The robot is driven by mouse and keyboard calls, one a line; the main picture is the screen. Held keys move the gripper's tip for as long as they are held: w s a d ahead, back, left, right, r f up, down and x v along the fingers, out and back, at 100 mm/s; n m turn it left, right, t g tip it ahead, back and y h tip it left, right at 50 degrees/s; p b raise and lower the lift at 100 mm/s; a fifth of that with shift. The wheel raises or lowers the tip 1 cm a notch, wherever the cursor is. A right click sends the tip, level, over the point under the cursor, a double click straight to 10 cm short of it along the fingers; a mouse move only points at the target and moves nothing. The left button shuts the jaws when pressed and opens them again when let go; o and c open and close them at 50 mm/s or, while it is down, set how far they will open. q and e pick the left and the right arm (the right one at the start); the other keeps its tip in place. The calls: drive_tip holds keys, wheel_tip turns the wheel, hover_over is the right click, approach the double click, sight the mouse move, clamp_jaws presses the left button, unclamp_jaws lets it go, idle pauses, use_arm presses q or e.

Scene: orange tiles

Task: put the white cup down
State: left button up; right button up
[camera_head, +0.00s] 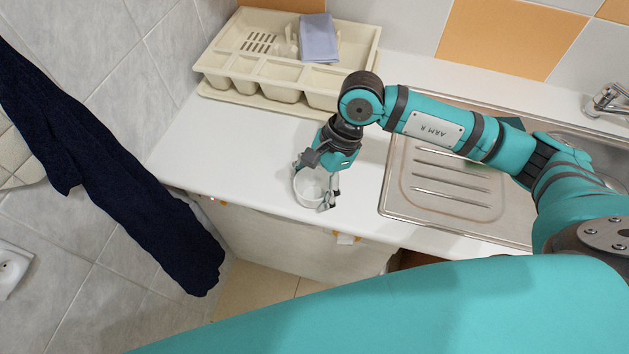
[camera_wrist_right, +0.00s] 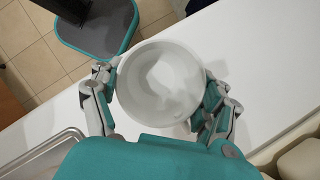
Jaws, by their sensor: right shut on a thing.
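The white cup (camera_head: 311,187) is at the front part of the white counter (camera_head: 230,150), between the dish rack and the counter's front edge. My right gripper (camera_head: 316,180) is shut on the cup, with a finger on either side of it. In the right wrist view the cup (camera_wrist_right: 160,82) shows its open, empty-looking mouth, and the fingers of my right gripper (camera_wrist_right: 160,100) press its sides. I cannot tell whether the cup's base touches the counter. My left gripper is in neither view.
A cream dish rack (camera_head: 215,62) with a grey-blue cloth (camera_head: 318,38) stands at the back. A metal sink drainer (camera_head: 440,190) lies to the right, under my right arm. A dark blue towel (camera_head: 110,170) hangs at the left. The counter left of the cup is clear.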

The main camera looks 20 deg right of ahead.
drive_tip(key=shift+f, duration=0.2)
drive_tip(key=o, duration=1.3)
drive_tip(key=shift+r, duration=0.1)
drive_tip(key=shift+r, duration=0.1)
drive_tip(key=b+v, duration=0.2)
drive_tip(key=v, duration=1)
drive_tip(key=shift+a, duration=0.15)
